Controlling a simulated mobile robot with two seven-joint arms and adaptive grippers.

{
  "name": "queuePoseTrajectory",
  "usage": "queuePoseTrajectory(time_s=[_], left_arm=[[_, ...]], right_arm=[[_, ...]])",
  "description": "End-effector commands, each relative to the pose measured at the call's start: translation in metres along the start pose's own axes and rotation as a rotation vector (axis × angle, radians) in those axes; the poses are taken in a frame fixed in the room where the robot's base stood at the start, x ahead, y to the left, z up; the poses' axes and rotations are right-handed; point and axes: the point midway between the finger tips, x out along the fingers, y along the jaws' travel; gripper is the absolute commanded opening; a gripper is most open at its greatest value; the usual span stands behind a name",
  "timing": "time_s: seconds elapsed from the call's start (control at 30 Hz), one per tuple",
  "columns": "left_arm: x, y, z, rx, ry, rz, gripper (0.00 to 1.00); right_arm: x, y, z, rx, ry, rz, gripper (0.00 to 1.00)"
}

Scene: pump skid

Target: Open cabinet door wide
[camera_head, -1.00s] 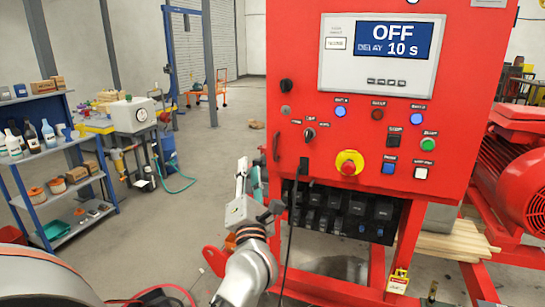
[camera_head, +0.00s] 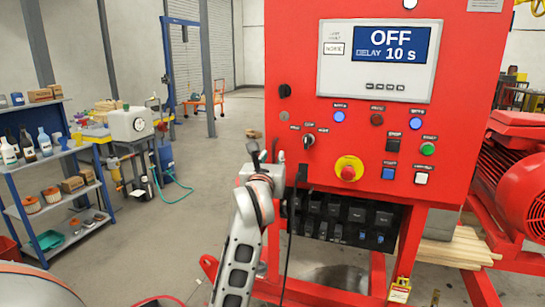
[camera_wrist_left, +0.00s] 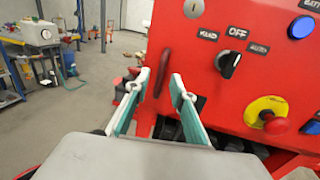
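The red cabinet (camera_head: 300,60) stands in the middle of the head view, and its front door appears shut. A dark red upright bar handle (camera_wrist_left: 163,72) is near the door's left edge in the left wrist view. My left gripper (camera_head: 267,155) is at the door's lower left and largely hides the handle in the head view. In the left wrist view, its two fingers (camera_wrist_left: 161,82) are spread apart, with the handle showing in the gap between their tips. I cannot tell whether either finger touches it. My right gripper is not in view.
The door carries a selector knob (camera_head: 308,141), a red emergency button (camera_head: 348,170) and a display (camera_head: 380,42). Black breakers (camera_head: 350,218) sit below, with a dark cable hanging in front. A red motor (camera_head: 520,185) is right.

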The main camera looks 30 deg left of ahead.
Motion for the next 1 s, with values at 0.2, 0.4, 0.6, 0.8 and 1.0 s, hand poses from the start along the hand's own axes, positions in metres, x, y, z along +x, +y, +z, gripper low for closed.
queuePoseTrajectory(time_s=[0.2, 0.4, 0.6, 0.8, 1.0], left_arm=[[0.0146, -0.0002, 0.0001, -0.001, 0.0, -0.001, 0.24], [0.0154, -0.0001, -0.0004, 0.0, 0.0, 0.0, 0.24], [0.0152, -0.0001, -0.0004, 0.0, 0.0, 0.0, 0.0], [0.015, -0.0003, -0.0004, 0.0, 0.0, 0.0, 0.0], [0.012, -0.0035, -0.0008, 0.0, 0.0, 0.0, 0.0]], right_arm=[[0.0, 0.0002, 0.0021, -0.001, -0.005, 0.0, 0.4], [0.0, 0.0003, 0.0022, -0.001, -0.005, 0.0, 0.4], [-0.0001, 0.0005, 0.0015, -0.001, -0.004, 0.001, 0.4], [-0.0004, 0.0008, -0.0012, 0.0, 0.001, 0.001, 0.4], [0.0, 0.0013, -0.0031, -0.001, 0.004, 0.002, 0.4]])
